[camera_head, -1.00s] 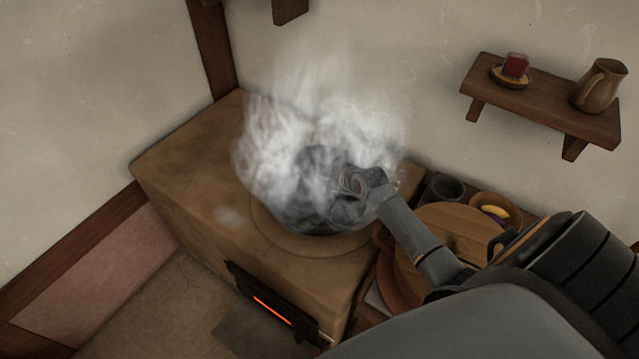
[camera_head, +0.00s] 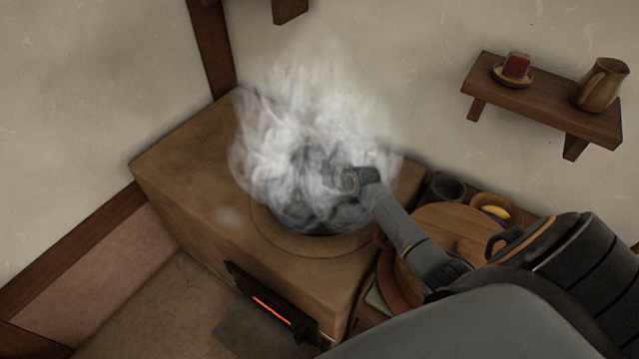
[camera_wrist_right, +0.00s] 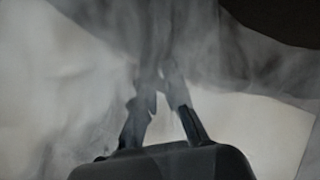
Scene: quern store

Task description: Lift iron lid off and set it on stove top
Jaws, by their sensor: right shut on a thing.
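A dark pot (camera_head: 310,222) sits on the clay stove top (camera_head: 205,165), its upper part veiled by thick white steam. The iron lid (camera_head: 312,160) shows only as a dark, blurred shape inside the steam. My right gripper (camera_head: 340,179) reaches in from the right at the lid and is shut on it; the exact grip is hard to see. In the right wrist view the fingers (camera_wrist_right: 160,88) converge on a dark, steam-blurred form. I cannot tell whether the lid is clear of the pot's rim. My left gripper is out of view.
A side surface right of the stove holds a round wooden board (camera_head: 455,228), a dark cup (camera_head: 446,187) and a small bowl (camera_head: 495,208). A wall shelf (camera_head: 535,103) carries a jug (camera_head: 600,85). The stove top's left part is bare. A firebox slot (camera_head: 272,310) glows in front.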

